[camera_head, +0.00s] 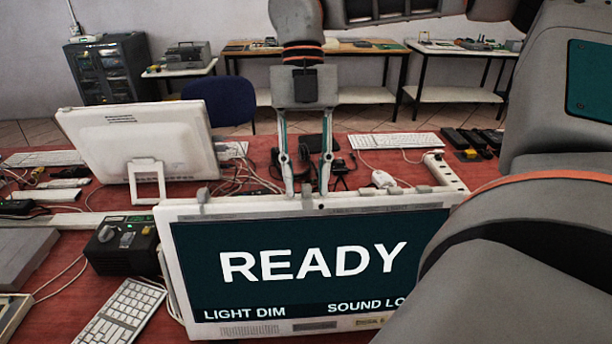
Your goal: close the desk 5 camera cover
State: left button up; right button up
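A monitor with a dark teal screen reading "READY" (312,262) stands upright at the front. A small light grey tab (307,190) sticks up at the middle of its top edge; it may be the camera cover, but it is too small to tell its position. My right gripper (306,193) points down over this top edge. Its two fingertips are apart, one on each side of the tab; I cannot tell whether they touch it. No desk number is readable. My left gripper is not in view.
A white monitor (140,140) seen from behind stands at the left. A black box with knobs (122,246) and a keyboard (122,312) lie left of the front monitor. My arm blocks the right side.

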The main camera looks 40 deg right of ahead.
grip_shut()
jog(key=shift+s+d, duration=0.8)
jog(key=shift+d, duration=0.15)
grip_release()
jog(key=shift+s+d, duration=0.1)
jog(key=shift+d, duration=0.05)
jog(key=v, duration=1.2)
